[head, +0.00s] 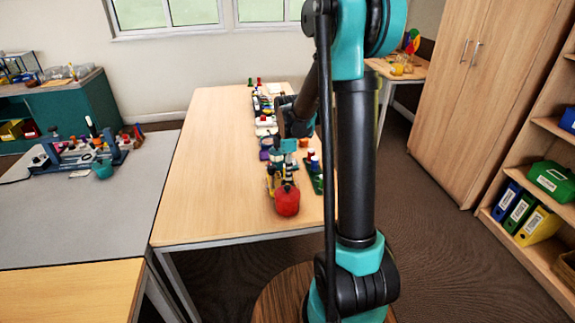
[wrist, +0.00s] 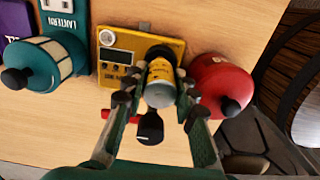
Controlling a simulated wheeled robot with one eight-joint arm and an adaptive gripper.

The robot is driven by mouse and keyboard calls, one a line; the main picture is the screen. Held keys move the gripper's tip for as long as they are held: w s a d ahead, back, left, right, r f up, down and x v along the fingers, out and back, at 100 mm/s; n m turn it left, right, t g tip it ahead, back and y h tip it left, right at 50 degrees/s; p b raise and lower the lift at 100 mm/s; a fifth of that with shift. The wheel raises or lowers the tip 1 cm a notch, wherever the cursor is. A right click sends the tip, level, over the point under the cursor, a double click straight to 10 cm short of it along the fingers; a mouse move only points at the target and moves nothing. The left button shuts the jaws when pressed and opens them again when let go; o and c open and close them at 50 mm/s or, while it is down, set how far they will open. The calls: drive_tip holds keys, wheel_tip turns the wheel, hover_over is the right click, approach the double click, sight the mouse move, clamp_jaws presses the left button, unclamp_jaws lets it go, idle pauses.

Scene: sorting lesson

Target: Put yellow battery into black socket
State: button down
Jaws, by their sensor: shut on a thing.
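My gripper (wrist: 158,88) is shut on the yellow battery (wrist: 161,76), with one finger on each side of it. The battery's grey end faces the wrist camera. Its far end points at a yellow device (wrist: 113,67) with a small display. A dark round part (wrist: 162,51), which looks like the black socket, shows around the battery's far end. The battery hides most of it, and I cannot tell whether the battery is inside or just above it. In the head view my gripper (head: 289,165) is over the near part of the table, where the battery is hard to make out.
A red rounded object (wrist: 220,82) stands close right of the device. A teal lantern (wrist: 40,62) stands to the left. A black knob-like piece (wrist: 150,127) shows below the battery. The wooden table (head: 205,160) is clear on its left side; several objects line its right side.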

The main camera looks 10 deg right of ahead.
drive_tip(key=shift+f, duration=1)
drive_tip(key=shift+f, duration=0.55)
idle(0.6)
drive_tip(key=c, duration=1.5)
unclamp_jaws()
drive_tip(key=shift+r, duration=0.15)
drive_tip(key=shift+r, duration=5.4)
drive_tip(key=shift+r, duration=0.1)
drive_tip(key=shift+r, duration=2.9)
